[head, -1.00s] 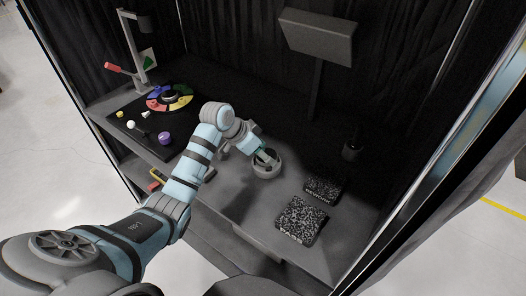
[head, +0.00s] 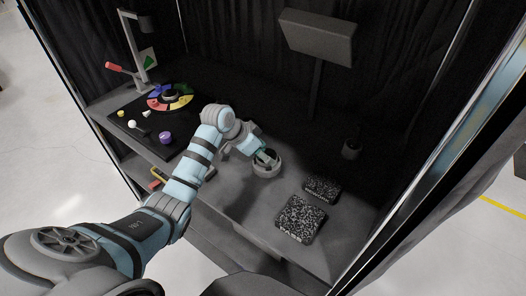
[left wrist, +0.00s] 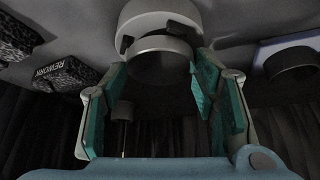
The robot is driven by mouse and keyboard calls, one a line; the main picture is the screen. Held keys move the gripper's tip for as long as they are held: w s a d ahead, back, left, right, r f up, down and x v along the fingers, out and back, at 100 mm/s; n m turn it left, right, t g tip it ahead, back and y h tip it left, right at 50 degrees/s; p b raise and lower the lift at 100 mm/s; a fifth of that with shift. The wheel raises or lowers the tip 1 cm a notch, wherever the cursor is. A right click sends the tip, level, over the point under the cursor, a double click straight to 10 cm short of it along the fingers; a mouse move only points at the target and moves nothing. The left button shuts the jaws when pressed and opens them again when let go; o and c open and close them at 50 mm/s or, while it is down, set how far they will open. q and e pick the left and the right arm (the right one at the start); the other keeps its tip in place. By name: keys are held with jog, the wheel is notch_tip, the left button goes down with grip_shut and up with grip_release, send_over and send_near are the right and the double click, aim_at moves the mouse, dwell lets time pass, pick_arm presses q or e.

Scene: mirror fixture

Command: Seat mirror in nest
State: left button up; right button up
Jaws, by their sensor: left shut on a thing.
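My left gripper (head: 268,157) is at the round grey nest (head: 266,169) on the table in the head view. In the left wrist view, the gripper's teal-padded fingers (left wrist: 160,95) are on either side of a grey round piece (left wrist: 162,48), which looks like the mirror, and the gripper is shut on it. The pale ring of the nest (left wrist: 160,14) is right beyond this piece. The piece overlaps the ring in the picture. I cannot tell whether it is fully down in it or tilted. My right gripper is not in view.
Two speckled dark pads (head: 301,219) lie right of the nest; one reads REWORK in the left wrist view (left wrist: 62,74). A dark board with a coloured dial (head: 171,97) and a purple knob (head: 165,138) is at left. A post with a grey panel (head: 318,37) stands behind.

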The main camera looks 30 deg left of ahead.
pick_arm(q)
jog(key=shift+f, duration=0.25)
dwell(0.3)
jog(key=shift+f+p, duration=0.15)
jog(key=shift+p, duration=0.2)
jog(key=o, duration=1.3)
